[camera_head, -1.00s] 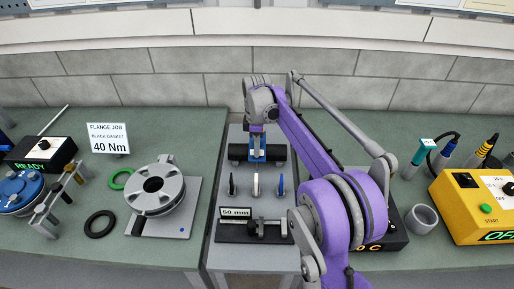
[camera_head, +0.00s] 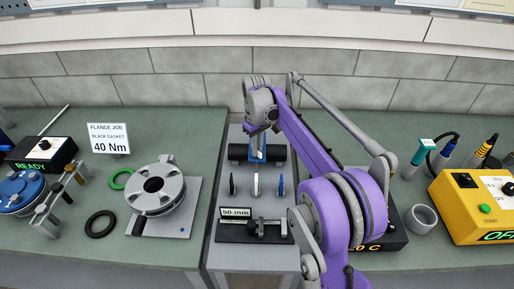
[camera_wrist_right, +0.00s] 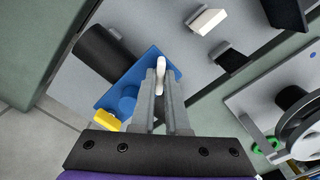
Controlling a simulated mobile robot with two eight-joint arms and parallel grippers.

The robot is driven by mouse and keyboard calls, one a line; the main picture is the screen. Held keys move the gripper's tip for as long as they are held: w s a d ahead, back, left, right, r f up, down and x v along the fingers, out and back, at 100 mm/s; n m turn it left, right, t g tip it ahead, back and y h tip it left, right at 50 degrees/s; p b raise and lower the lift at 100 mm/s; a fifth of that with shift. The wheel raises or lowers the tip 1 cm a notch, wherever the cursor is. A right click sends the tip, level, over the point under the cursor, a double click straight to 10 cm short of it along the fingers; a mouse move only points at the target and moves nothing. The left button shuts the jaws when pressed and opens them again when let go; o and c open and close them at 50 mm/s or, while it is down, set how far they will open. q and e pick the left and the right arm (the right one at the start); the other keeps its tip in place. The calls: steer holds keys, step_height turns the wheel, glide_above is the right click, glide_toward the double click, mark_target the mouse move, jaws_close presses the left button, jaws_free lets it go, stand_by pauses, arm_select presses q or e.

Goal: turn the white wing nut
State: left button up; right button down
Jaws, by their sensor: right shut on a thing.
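The white wing nut (camera_wrist_right: 161,68) shows between my right fingertips in the wrist view, its top end sticking out just past them. My right gripper (camera_wrist_right: 165,80) is shut on it, above a blue fixture (camera_wrist_right: 127,85) that has a black cylinder (camera_wrist_right: 97,50) lying through it. In the head view the blue fixture (camera_head: 258,148) stands on the grey middle table, and my right gripper (camera_head: 259,128) is over it, partly hidden by its own wrist. The wing nut cannot be made out in the head view. My left gripper is not in view.
A yellow piece (camera_wrist_right: 108,120) sits beside the fixture. In front of it stand several thin upright discs, one white (camera_head: 255,185), and a block with a 50 mm label (camera_head: 235,212). A flange (camera_head: 156,190) is to the left, a yellow box (camera_head: 470,205) to the right.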

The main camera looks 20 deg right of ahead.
steer(key=m, duration=0.4)
steer(key=shift+m, duration=2.1)
steer(key=c, duration=0.9)
jaws_free()
step_height(320, 180, up, 11)
steer(key=shift+f+p, duration=0.1)
steer(key=shift+p, duration=0.45)
